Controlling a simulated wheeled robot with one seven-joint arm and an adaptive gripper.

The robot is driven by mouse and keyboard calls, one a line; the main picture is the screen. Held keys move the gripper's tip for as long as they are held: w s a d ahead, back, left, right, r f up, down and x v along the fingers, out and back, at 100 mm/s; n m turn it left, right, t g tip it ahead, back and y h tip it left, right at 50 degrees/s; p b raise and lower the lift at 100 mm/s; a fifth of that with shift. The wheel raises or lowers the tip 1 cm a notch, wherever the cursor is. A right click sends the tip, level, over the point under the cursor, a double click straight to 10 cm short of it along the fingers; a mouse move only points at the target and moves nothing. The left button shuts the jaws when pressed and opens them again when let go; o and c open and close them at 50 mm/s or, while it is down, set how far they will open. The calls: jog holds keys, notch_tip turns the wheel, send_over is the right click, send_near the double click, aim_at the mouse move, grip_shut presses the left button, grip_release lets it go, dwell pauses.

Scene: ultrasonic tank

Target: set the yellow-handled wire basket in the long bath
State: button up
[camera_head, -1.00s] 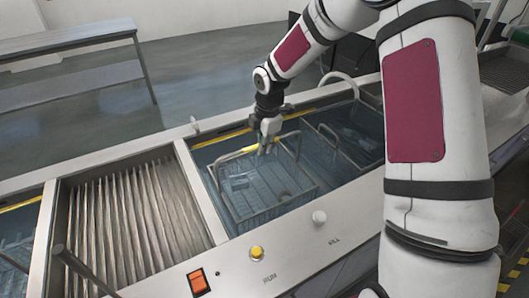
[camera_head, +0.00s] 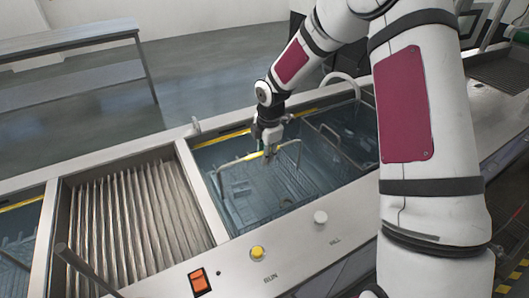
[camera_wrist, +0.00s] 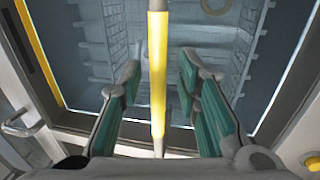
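The wire basket (camera_head: 262,199) is down inside the long bath (camera_head: 213,198), in its left part, and looks roughly level. Its yellow handle (camera_head: 238,161) stands above the mesh. In the wrist view the yellow handle (camera_wrist: 157,75) runs between the two fingers, with a gap on each side. My gripper (camera_wrist: 162,95) is open around the handle, not clamped on it. In the head view my gripper (camera_head: 269,152) is at the handle's right end. Whether the basket touches the bath floor cannot be told.
A second basket with a dark handle (camera_head: 331,131) sits in the bath's right part. A ribbed section (camera_head: 137,215) lies left of the bath. The front panel has a yellow button (camera_head: 257,253), a white knob (camera_head: 320,217) and an orange switch (camera_head: 199,282).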

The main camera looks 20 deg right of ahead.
notch_tip(320, 180, up, 12)
jog(key=s, duration=0.2)
jog(key=s+d+r+m+t+h, duration=0.1)
jog(key=s+r+m+h, duration=0.1)
jog(key=s+r+m, duration=0.95)
jog(key=s+r+m+t+y, duration=0.1)
jog(key=s+r+m, duration=0.2)
jog(key=s+m, duration=0.5)
jog(key=s, duration=1.3)
jog(key=shift+a+r+m+t+y, duration=0.15)
jog(key=shift+a+m+t+y, duration=0.15)
jog(key=shift+a+m, duration=0.05)
